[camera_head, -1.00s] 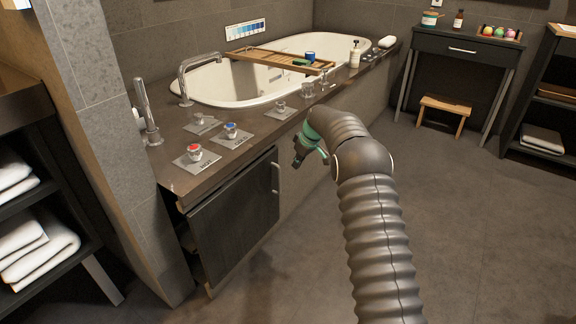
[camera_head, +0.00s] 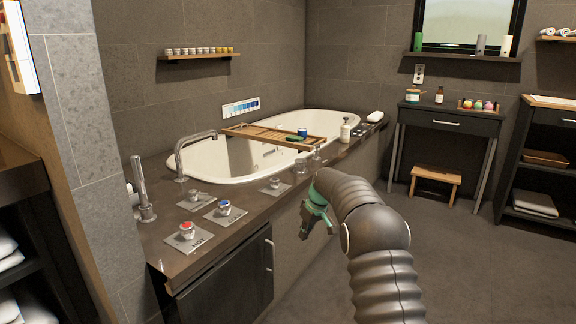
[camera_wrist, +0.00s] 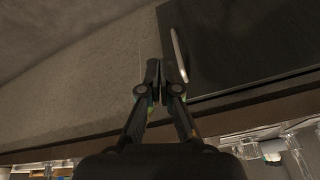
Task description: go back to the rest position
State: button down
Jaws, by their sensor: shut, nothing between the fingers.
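My gripper (camera_head: 317,222) shows in the head view at the end of my bent arm, in front of the tub's side panel and to the right of the dark cabinet door (camera_head: 228,284). It is apart from the counter and holds nothing. In the wrist view my gripper (camera_wrist: 166,74) has its fingertips together, with the dark door (camera_wrist: 240,45) and its handle (camera_wrist: 180,52) beyond them.
The tub counter (camera_head: 160,232) carries a red-topped knob (camera_head: 187,230), a blue-topped knob (camera_head: 224,208) and faucets. A wooden tray (camera_head: 270,137) spans the bathtub (camera_head: 215,158). A dark side table (camera_head: 447,120) and stool (camera_head: 436,178) stand at the right. Floor between is clear.

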jog(key=s+d+r+m+t+h, duration=0.1)
jog(key=s+r, duration=0.4)
jog(key=s, duration=1.2)
jog(key=s+d+r+m+t+h, duration=0.1)
jog(key=s+d+r+m, duration=0.2)
jog(key=s, duration=1.4)
jog(key=s+d+r+m+t, duration=0.1)
jog(key=s+d+r+m, duration=0.2)
jog(key=s, duration=1.4)
notch_tip(320, 180, up, 4)
jog(key=d, duration=0.2)
jog(key=shift+s+d+h, duration=0.3)
jog(key=shift+s+h, duration=0.05)
jog(key=shift+h, duration=0.05)
